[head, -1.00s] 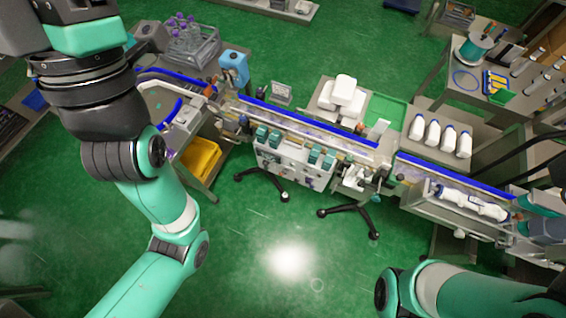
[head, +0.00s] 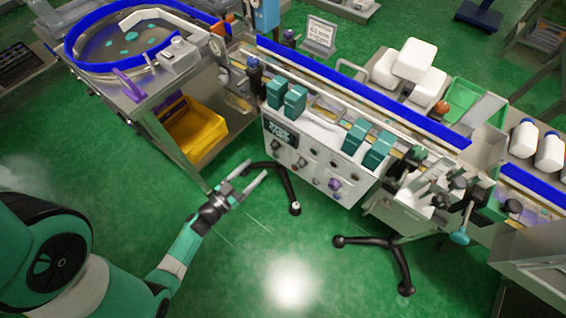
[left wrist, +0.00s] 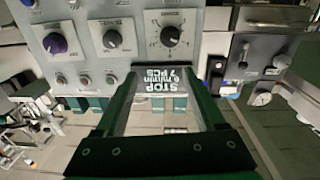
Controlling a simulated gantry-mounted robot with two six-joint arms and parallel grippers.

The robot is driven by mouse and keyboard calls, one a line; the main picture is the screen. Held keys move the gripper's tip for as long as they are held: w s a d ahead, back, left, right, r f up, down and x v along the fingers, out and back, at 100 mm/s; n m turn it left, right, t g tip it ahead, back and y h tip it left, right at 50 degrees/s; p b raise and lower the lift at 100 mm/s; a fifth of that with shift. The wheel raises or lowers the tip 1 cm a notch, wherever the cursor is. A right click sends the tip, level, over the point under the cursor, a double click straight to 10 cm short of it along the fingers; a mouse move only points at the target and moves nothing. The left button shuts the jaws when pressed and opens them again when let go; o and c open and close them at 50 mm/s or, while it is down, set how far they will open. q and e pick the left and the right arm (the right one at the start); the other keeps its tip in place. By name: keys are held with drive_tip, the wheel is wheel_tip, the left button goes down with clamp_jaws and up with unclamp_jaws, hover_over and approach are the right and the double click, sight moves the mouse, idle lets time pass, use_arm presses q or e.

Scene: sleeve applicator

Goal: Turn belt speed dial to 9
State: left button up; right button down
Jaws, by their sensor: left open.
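A white control panel (head: 318,168) faces me on the front of the conveyor. It carries a small dark display (head: 281,133), black dials (head: 302,162) and a purple knob (head: 335,184). In the left wrist view, upside down, are the purple knob (left wrist: 57,43), a middle black dial (left wrist: 112,39) and a larger black dial (left wrist: 171,36) beside the lit display (left wrist: 167,58). Their labels are too small to read, so I cannot tell which is belt speed. My left gripper (head: 257,168) is open and empty, short of the panel's lower left, with the larger dial ahead between its fingers.
Teal boxes (head: 287,98) stand above the panel along the conveyor with its blue rail (head: 360,92). A yellow bin (head: 195,127) sits under the left table. Black stand legs (head: 372,241) stick out on the green floor.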

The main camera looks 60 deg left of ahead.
sight(273, 148)
use_arm(q)
drive_tip(key=shift+n+y, duration=0.3)
drive_tip(key=shift+n, duration=0.1)
drive_tip(key=w+a+b, duration=0.1)
drive_tip(key=w, duration=0.2)
drive_tip(key=w+a+f+b, duration=0.1)
drive_tip(key=w+a+b, duration=0.1)
drive_tip(key=w+a+f+b, duration=0.1)
drive_tip(key=w+a, duration=0.1)
drive_tip(key=w, duration=0.1)
drive_tip(key=shift+w+a+f, duration=0.2)
drive_tip(key=shift+w+f, duration=0.05)
drive_tip(key=shift+w, duration=0.05)
drive_tip(key=shift+w+a, duration=0.15)
drive_tip(key=shift+w, duration=0.25)
use_arm(e)
wheel_tip(273, 148, down, 6)
use_arm(q)
clamp_jaws()
